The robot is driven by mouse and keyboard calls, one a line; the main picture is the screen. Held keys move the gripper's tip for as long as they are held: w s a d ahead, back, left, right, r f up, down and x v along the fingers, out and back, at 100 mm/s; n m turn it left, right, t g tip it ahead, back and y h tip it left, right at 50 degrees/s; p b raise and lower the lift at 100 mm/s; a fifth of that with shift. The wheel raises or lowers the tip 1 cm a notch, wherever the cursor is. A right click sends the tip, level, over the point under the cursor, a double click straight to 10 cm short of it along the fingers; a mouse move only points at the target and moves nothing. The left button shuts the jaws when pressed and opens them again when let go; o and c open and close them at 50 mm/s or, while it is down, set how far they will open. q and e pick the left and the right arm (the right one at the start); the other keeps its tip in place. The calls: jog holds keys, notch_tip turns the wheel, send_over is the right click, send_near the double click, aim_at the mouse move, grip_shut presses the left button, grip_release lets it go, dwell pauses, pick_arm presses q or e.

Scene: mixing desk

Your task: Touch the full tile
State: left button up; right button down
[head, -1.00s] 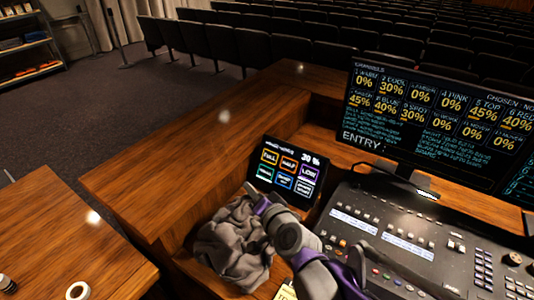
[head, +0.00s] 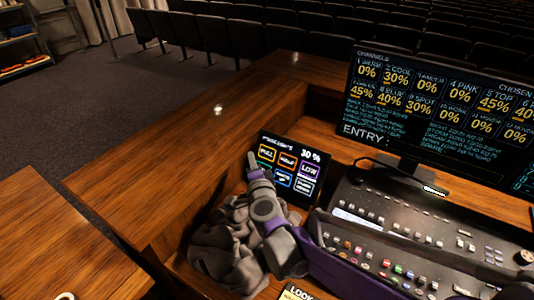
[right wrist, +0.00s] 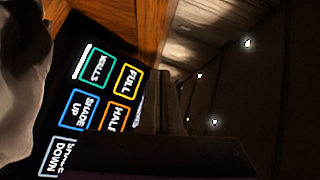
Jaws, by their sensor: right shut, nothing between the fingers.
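The touch panel (head: 296,146) is a dark tilted screen with several outlined tiles and reads 30 %. The full tile (head: 266,153) is outlined yellow at its upper left. It also shows in the right wrist view (right wrist: 128,80), rotated and unobscured. My right gripper (head: 252,160) is shut and empty, its tips in front of the panel's left edge, just left of the full tile. In the right wrist view the fingers (right wrist: 163,85) lie to the right of the full tile. I cannot tell whether they touch the screen. My left gripper is not in view.
A crumpled grey cloth (head: 225,250) lies beside my right arm, below the panel. The mixing console (head: 400,240) and a large monitor (head: 430,110) stand to the right. A raised wooden ledge (head: 170,170) runs behind and left of the panel.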

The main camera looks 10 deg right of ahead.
aim_at(264, 157)
jog(key=shift+w+d+f+p, duration=0.3)
jog(key=shift+w+d+f, duration=0.55)
jog(key=shift+w+d, duration=0.3)
jog(key=shift+w+d+f+p, duration=0.3)
jog(key=shift+w+d+f, duration=0.5)
jog(key=shift+w+d, duration=0.3)
jog(key=shift+w, duration=0.1)
dwell(0.4)
jog(key=shift+w+d+f, duration=0.15)
jog(key=shift+d+f, duration=0.05)
jog(key=shift+d, duration=0.05)
jog(key=shift+w+d+f+p, duration=0.15)
jog(key=shift+w+d+p, duration=0.05)
jog(key=shift+p, duration=0.15)
dwell(0.5)
dwell(0.3)
jog(key=shift+s+a+b, duration=0.35)
jog(key=shift+b, duration=0.35)
jog(key=shift+s+a+r, duration=0.1)
jog(key=shift+s+r, duration=0.05)
jog(key=shift+r, duration=0.2)
